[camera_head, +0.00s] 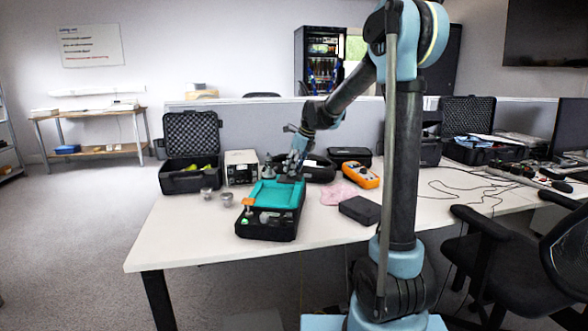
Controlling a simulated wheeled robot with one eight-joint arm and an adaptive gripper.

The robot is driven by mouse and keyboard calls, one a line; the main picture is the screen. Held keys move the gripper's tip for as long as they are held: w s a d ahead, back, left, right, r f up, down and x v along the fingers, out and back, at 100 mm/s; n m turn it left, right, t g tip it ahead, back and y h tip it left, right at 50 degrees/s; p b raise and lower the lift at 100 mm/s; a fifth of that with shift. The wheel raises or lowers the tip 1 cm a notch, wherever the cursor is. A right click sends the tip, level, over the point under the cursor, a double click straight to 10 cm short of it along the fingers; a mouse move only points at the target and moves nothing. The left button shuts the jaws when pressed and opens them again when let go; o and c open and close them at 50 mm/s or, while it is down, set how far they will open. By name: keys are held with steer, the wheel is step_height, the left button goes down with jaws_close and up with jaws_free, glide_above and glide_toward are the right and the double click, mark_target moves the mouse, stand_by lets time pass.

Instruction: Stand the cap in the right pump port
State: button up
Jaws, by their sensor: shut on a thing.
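My gripper (292,171) points down over the back right part of a black case with a teal top (275,193) on the white table. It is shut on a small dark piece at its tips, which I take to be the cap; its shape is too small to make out. I cannot tell whether the piece touches the case. The case's front has an orange part (248,202), a green knob (244,221) and small fittings. I cannot make out which opening is the right pump port; my gripper hides part of that area.
Two small metal cylinders (206,193) stand left of the case. An open black case (190,165), a white box instrument (241,167) and a grey cone-shaped thing (268,169) stand behind. An orange meter (360,175), pink cloth (341,194) and black box (360,210) lie right. The table's front left is clear.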

steer(key=shift+s+d+f, duration=0.15)
steer(key=shift+f, duration=0.2)
stand_by(0.7)
steer(key=o, duration=1.1)
steer(key=shift+w+f, duration=0.3)
steer(key=shift+o, duration=0.7)
steer(key=shift+s+r, duration=0.15)
steer(key=shift+r, duration=0.05)
steer(key=shift+r, duration=0.15)
